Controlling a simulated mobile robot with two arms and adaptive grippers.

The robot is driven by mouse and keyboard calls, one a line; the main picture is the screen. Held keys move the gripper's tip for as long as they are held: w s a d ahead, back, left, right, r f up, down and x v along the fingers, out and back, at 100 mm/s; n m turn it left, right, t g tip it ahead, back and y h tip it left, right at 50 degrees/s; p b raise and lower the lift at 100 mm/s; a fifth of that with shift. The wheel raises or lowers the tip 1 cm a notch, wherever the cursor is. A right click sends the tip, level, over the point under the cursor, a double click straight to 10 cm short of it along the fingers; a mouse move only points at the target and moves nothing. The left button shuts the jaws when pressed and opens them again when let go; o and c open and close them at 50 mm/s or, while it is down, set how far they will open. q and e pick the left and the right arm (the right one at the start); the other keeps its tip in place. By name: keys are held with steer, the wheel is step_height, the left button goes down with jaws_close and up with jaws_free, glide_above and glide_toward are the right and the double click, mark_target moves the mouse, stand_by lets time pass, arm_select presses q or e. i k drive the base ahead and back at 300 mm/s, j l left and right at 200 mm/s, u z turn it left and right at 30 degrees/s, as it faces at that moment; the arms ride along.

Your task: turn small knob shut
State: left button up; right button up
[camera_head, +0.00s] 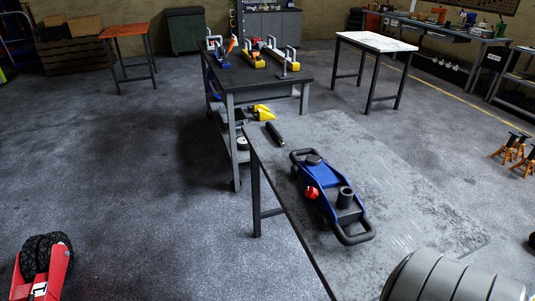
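A blue trolley jack (334,198) with black bar handles at both ends lies on a worn grey metal table in front of me. A small red knob (312,192) sits on its left side. How far the knob is turned cannot be told at this size. Neither of my grippers is in view, and nothing is seen touching the jack or the knob.
The grey table (410,200) is clear around the jack, apart from a black rod (273,132) near its far left corner. A dark workbench (258,76) with clamps stands behind. Red gear with black tyres (42,262) is on the floor at lower left.

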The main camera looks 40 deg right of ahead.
mark_target(312, 193)
steer(key=i+j+z, duration=0.1)
steer(key=i+z, duration=0.3)
steer(key=i+j+z, duration=0.2)
steer(key=i+z, duration=0.2)
steer(key=i+j+z, duration=0.7)
steer(key=z, duration=0.15)
